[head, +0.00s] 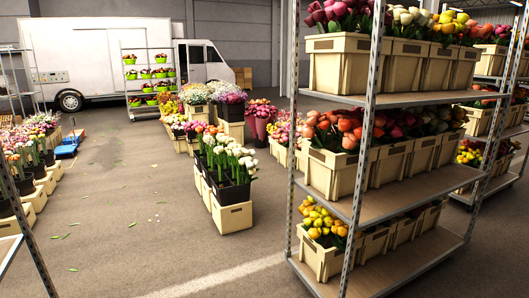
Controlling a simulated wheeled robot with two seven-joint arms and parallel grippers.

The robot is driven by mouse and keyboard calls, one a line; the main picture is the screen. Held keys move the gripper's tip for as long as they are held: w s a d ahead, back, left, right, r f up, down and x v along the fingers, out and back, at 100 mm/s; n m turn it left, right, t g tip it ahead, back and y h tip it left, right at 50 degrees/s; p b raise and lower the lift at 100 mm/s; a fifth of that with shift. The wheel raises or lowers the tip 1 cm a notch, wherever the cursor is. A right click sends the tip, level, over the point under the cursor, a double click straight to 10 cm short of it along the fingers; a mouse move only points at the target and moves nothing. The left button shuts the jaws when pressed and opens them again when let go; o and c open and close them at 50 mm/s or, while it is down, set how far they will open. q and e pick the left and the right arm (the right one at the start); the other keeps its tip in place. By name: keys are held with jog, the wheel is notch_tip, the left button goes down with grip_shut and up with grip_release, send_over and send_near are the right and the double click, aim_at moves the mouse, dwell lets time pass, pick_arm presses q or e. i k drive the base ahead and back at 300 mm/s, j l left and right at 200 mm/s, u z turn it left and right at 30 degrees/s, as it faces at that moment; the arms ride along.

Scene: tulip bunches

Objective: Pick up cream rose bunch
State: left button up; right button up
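White to cream flower bunches (232,153) stand upright in black buckets set in beige crates on the floor, near the middle of the head view. More cream-white blooms (410,16) show in a crate on the top shelf of the rack at right. Pale blooms (198,95) also stand further back. I cannot tell at this size which of these, if any, are roses. Neither of my grippers is in view.
A metal rack (412,99) with beige crates of tulips on several shelves fills the right side. Buckets of flowers line the left. A white truck (105,62) and a cart (148,108) stand behind. The floor (115,215) left of centre is open, with scattered leaves.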

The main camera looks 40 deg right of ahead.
aim_at(209, 157)
jog(key=z, duration=1.1)
jog(key=u, duration=1.3)
jog(key=z, duration=1.3)
jog(key=i+u, duration=0.4)
jog(key=i, duration=2.2)
jog(key=i+j, duration=0.1)
jog(key=i, duration=2.2)
